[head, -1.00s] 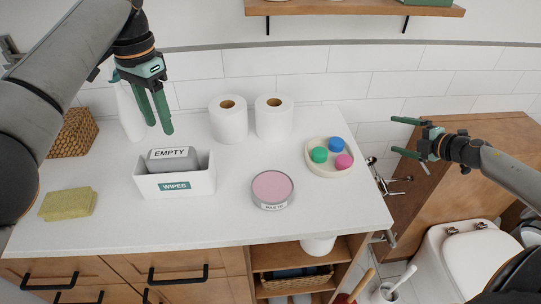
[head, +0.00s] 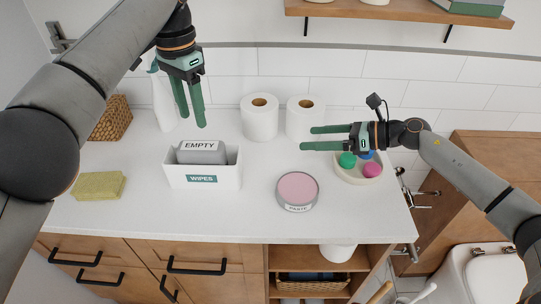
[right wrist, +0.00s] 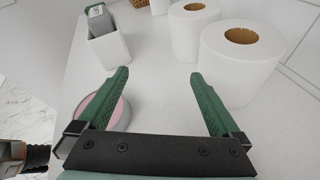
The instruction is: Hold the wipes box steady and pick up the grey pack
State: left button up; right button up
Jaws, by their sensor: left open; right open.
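The white wipes box (head: 205,180), labelled WIPES, stands on the counter left of centre. The grey pack (head: 202,153), labelled EMPTY, sits inside it and sticks out of the top. In the right wrist view the box (right wrist: 110,46) and pack (right wrist: 98,18) are at the upper left. My left gripper (head: 190,112) is open and empty, above and behind the box, fingers pointing down. My right gripper (head: 306,138) is open and empty over the counter near the paper rolls, fingers pointing left towards the box. It also shows in the right wrist view (right wrist: 158,76).
A round pink-topped paste tin (head: 297,190) stands right of the box. Two paper rolls (head: 260,118) stand behind. A tray (head: 372,182) of coloured balls is under my right gripper. A yellow sponge (head: 98,185) lies left, with a white bottle (head: 163,100) and wicker basket (head: 112,120) behind.

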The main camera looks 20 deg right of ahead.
aim_at(222, 170)
jog(key=a+n+g, duration=0.1)
jog(key=a+n, duration=0.1)
jog(key=a, duration=0.2)
jog(key=s+a+n+g+y, duration=0.1)
jog(key=a+n, duration=0.1)
jog(key=a, duration=0.2)
jog(key=s+a+n+g, duration=0.1)
jog(key=a+n+g, duration=0.1)
jog(key=a, duration=0.2)
jog(key=shift+a+f+y, duration=0.15)
jog(key=shift+f+y, duration=0.15)
jog(key=shift+f, duration=0.1)
jog(key=x, duration=1.2)
jog(key=shift+a+f, duration=0.2)
jog(key=shift+f, duration=0.05)
jog(key=c, duration=1.2)
jog(key=shift+o, duration=0.2)
